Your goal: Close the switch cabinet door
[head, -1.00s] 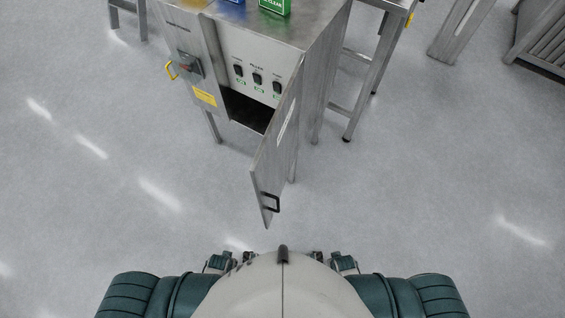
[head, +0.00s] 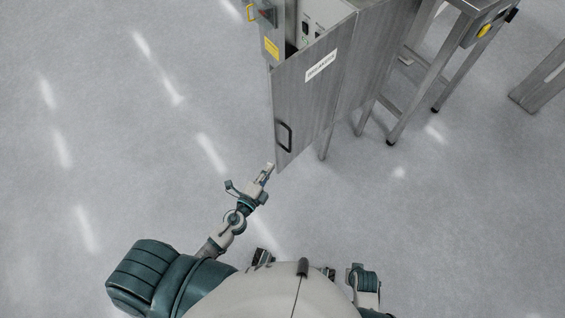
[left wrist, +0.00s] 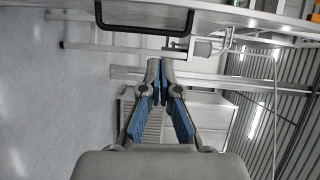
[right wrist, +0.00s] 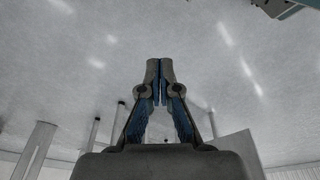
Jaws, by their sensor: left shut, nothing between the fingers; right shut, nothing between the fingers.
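The switch cabinet door (head: 312,90) is a grey metal panel with a white label and a black handle (head: 284,136). It stands open, swung out from the cabinet (head: 320,18), whose switch panel partly shows behind it. My left gripper (head: 268,170) is shut and empty, just short of the door's lower free corner and below the handle; I cannot tell if it touches. In the left wrist view the gripper (left wrist: 161,62) is shut, with the black handle (left wrist: 145,30) beyond it. My right gripper (right wrist: 160,62) is shut and empty in the right wrist view, away from the door.
A steel table frame (head: 425,75) with a yellow-marked box (head: 484,30) stands right of the cabinet. A red switch and a yellow label (head: 271,48) are on the cabinet's left part. The floor (head: 120,130) to the left is clear.

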